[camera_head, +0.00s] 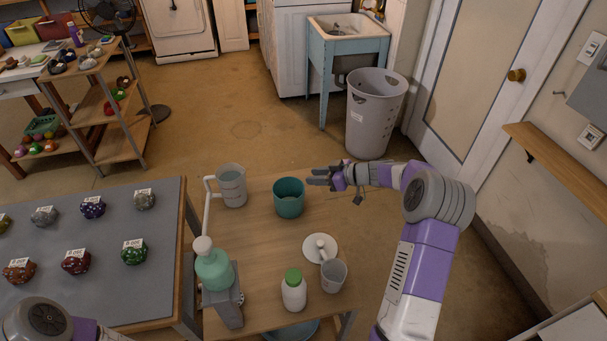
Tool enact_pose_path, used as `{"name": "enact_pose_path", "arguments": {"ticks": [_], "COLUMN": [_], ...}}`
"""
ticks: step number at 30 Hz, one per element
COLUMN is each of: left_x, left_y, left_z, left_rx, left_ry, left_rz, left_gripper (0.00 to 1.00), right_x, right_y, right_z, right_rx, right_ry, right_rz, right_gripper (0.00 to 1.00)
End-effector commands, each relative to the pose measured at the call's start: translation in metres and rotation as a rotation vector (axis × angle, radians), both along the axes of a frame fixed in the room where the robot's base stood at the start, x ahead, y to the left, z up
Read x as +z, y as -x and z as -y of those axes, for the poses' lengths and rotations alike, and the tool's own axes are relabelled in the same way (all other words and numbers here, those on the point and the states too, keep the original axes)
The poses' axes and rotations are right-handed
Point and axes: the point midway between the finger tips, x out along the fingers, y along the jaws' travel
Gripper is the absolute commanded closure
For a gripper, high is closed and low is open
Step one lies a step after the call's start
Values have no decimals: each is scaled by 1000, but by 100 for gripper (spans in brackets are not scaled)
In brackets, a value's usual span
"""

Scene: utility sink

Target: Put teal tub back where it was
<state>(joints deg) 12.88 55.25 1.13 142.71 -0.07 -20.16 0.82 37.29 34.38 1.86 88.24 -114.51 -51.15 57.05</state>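The teal tub (289,199) stands upright on the wooden workbench, near its far edge, and looks empty from above. My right gripper (316,177) is just right of the tub's rim, with its fingers pointing left toward it. The fingertips are very close to the rim, and I cannot tell if they touch it. The gap between the fingers is too small in view to judge. Part of my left arm shows at the bottom left, but its gripper is out of view.
On the workbench (262,270) stand a grey measuring jug (231,187), a green-topped pump device (214,272), a white bottle with green cap (293,291), a grey cup (333,276) and a white round dish (318,250). A grey-topped table (95,215) with several labelled rocks adjoins on the left.

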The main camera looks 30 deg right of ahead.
Motion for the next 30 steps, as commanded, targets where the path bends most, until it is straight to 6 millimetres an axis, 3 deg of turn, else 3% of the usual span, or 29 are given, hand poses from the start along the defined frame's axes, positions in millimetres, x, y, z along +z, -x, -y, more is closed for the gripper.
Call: {"name": "enact_pose_path", "arguments": {"ticks": [3,9,30], "left_x": [7,11,18], "left_y": [0,0,0], "left_z": [0,0,0], "left_rx": [0,0,0], "left_ry": [0,0,0], "left_rz": [0,0,0], "left_gripper": [57,57,57], "right_x": [11,19,27], "right_y": [16,31,33], "right_z": [13,25,26], "right_rx": [-4,0,1], "right_ry": [0,0,0], "right_rz": [-1,0,0], "right_gripper": [66,66,66]}}
